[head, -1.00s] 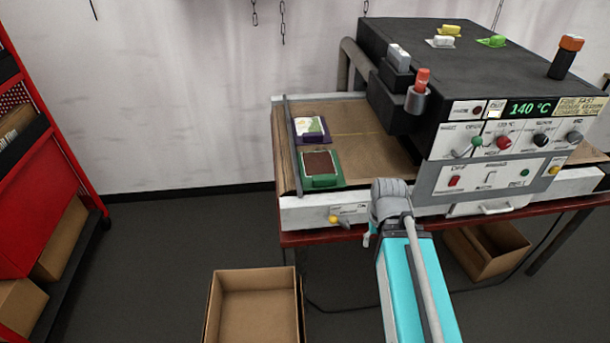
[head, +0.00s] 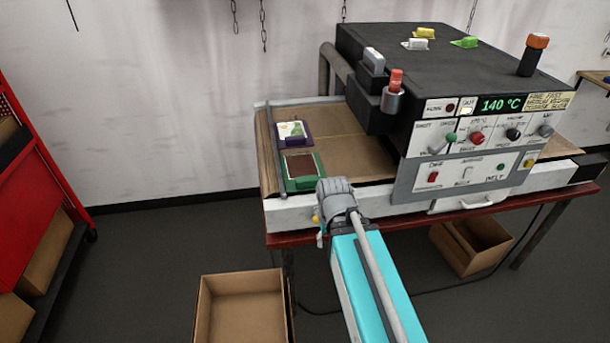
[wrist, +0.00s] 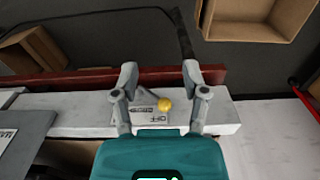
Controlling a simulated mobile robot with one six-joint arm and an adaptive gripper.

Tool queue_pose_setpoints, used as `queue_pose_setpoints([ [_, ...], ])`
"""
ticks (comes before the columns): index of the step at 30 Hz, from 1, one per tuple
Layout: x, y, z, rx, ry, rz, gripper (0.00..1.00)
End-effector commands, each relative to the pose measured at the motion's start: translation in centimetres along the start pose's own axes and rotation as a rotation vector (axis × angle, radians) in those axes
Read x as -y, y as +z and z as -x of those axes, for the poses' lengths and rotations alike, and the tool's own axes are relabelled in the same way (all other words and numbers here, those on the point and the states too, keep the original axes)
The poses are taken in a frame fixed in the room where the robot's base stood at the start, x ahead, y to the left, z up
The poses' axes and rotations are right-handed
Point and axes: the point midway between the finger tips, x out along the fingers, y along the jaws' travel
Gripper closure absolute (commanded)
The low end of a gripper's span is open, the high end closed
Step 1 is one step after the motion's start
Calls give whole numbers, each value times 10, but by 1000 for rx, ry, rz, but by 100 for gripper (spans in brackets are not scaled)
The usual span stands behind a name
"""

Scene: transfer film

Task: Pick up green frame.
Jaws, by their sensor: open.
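The green frame (head: 290,184), with a dark brown panel inside, lies flat on the tan conveyor belt (head: 350,155) at the left end of the machine. A purple frame (head: 305,137) with a white and green print lies just behind it. In the head view my arm reaches up to the machine's front edge, a little in front of the green frame. My gripper (wrist: 160,77) shows in the wrist view with its two fingers apart and nothing between them. It is over the white front rail with a yellow knob (wrist: 165,104). The green frame is not visible in the wrist view.
The black machine (head: 425,75) with a 140 °C display stands right of the frames. A grey bar (head: 273,155) runs along the belt's left end. An open cardboard box (head: 242,310) stands on the floor in front, another (head: 470,245) under the table. A red shelf is at left.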

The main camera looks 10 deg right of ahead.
Motion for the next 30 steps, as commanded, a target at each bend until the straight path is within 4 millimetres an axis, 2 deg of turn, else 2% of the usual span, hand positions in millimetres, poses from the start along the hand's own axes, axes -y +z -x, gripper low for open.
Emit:
queue_pose_setpoints([
  [1, 0, 0, 0, 0, 0, 1, 30],
  [3, 0, -2, 1, 0, 0, 8, 17],
  [4, 0, -3, 2, 0, 0, 13, 14],
  [8, 4, -15, 7, 0, 0, 67, 14],
  [11, 8, -31, 14, 0, 0, 145, 14],
  [17, 8, -79, 35, 0, 0, 387, 14],
  [30, 10, -207, 88, -1, -1, 1071, 14],
])
